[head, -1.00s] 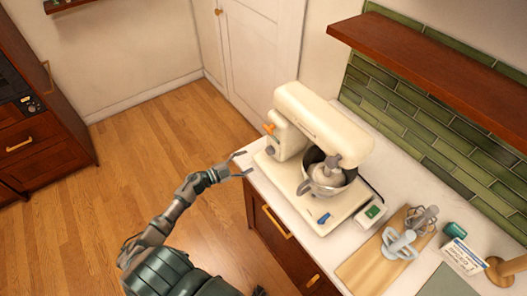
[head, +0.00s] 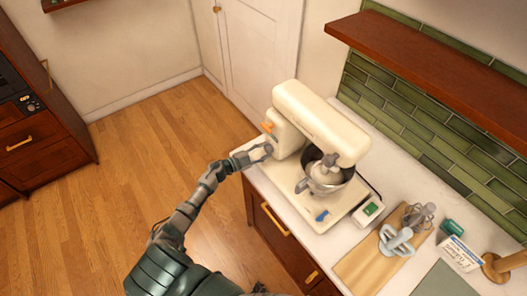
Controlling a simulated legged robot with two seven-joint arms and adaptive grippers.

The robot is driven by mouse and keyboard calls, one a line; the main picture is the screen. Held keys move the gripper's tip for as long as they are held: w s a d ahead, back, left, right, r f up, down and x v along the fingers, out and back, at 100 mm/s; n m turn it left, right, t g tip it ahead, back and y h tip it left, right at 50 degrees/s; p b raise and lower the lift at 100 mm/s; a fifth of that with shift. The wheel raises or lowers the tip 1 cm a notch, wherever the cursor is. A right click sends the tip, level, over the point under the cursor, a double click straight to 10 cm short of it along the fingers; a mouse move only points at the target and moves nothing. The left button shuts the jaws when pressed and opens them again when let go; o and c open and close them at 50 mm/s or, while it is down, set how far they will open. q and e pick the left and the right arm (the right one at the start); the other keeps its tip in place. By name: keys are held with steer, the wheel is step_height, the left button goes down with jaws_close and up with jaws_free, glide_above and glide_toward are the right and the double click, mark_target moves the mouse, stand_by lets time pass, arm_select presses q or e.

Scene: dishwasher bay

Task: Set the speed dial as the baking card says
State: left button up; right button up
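A cream stand mixer (head: 318,122) stands on the counter with a steel bowl (head: 326,186) under its head. A small orange control (head: 268,127) shows on the mixer's left side; its markings are too small to read. A blue lever (head: 321,215) sits at the front of the mixer's base. A white card or packet with print (head: 461,253) stands at the right; its text cannot be read. My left gripper (head: 266,151) is open beside the mixer's left side, just below the orange control. I cannot tell whether it touches the mixer. My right gripper is not in view.
A small device with a green display (head: 371,209) sits beside the mixer. A wooden board (head: 364,266) holds mixer attachments (head: 397,240). A green item (head: 453,228) and a wooden stand (head: 493,268) are at the right. A wooden shelf (head: 430,65) overhangs the counter. The floor at left is clear.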

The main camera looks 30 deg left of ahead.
arm_select(q)
steer(key=c, duration=0.3)
steer(key=shift+c, duration=0.2)
steer(key=shift+m, duration=1)
steer(key=m, duration=0.2)
steer(key=shift+f+m+g+b, duration=0.1)
steer(key=shift+m+g+b, duration=0.2)
steer(key=shift+m, duration=0.1)
steer(key=shift+m+y, duration=0.4)
steer(key=shift+m, duration=0.5)
steer(key=shift+s, duration=0.1)
steer(key=shift+f, duration=0.1)
